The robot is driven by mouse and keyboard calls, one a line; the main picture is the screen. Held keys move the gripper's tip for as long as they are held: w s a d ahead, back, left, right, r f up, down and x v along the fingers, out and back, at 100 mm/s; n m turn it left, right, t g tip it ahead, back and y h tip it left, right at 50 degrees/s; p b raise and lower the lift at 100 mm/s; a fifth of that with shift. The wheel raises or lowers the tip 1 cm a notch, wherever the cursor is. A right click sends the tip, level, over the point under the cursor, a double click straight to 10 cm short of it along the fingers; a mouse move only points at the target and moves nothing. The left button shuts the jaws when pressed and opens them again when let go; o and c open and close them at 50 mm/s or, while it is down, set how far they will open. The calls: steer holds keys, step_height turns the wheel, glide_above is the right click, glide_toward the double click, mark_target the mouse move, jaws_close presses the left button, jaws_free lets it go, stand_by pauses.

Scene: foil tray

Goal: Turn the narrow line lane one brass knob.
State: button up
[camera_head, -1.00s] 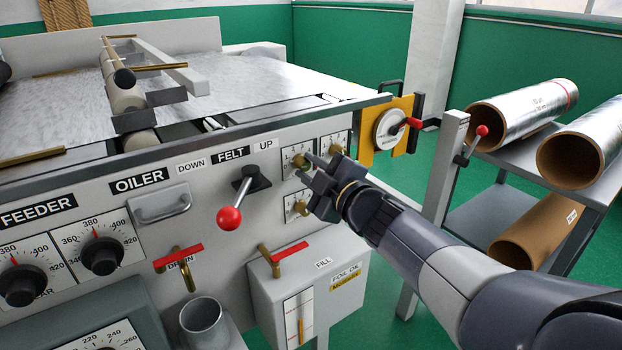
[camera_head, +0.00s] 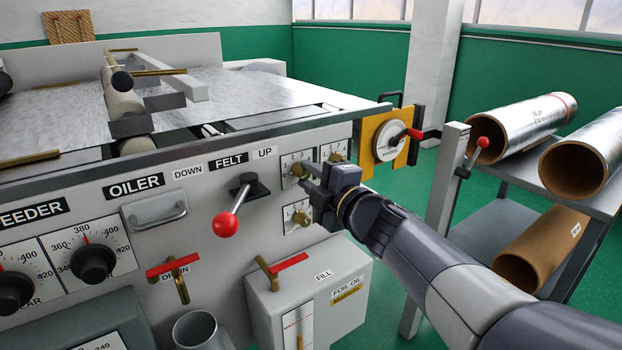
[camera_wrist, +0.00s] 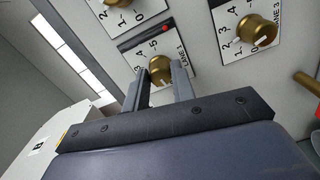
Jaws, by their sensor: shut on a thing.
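The lane 1 brass knob (camera_wrist: 160,67) sits on a white dial plate in the wrist view, with the printed label LANE 1 beside it. My gripper (camera_wrist: 160,82) has one finger on each side of this knob and is shut on it. The fingers hide part of the knob and its dial, and I cannot read its setting. In the head view my gripper (camera_head: 304,176) is at the upper left dial of the grey front panel, where the same brass knob (camera_head: 297,169) is partly visible.
Two similar brass knobs are close by: one below (camera_head: 299,215), and one at the upper right (camera_head: 337,156), partly behind my gripper. A red-ball felt lever (camera_head: 227,222) sticks out to the left. A foil oil box (camera_head: 312,290) projects below. Foil rolls (camera_head: 520,128) lie on a rack at right.

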steer(key=o, duration=1)
steer(key=p+v, duration=0.2)
steer(key=v, duration=0.8)
steer(key=shift+s+d, duration=0.25)
steer(key=shift+s, duration=0.1)
